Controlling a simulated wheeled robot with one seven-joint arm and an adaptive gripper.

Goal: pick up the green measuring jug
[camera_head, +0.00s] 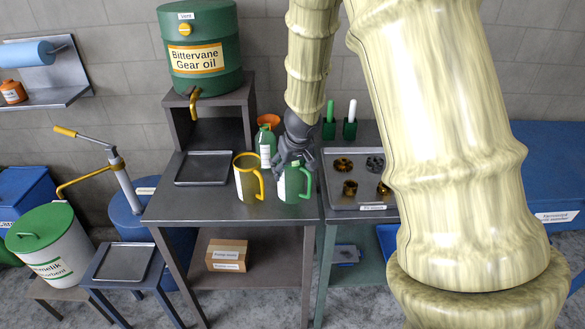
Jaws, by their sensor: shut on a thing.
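The green measuring jug (291,186) stands upright near the front right of the grey bench, with its handle to the right. My gripper (291,165) is at the top of the jug and shut on it, reaching down from above. The fingers are small and dark, so the exact contact points are hard to see. I cannot tell whether the jug's base touches the bench. A yellow measuring jug (246,180) stands just left of the green one, with its handle to the right.
A green bottle (266,146) and orange funnel (269,120) stand behind the jugs. An empty tray (204,168) lies left on the bench. A parts tray (340,194) lies right. A green gear oil drum (201,50) stands on a raised stand behind.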

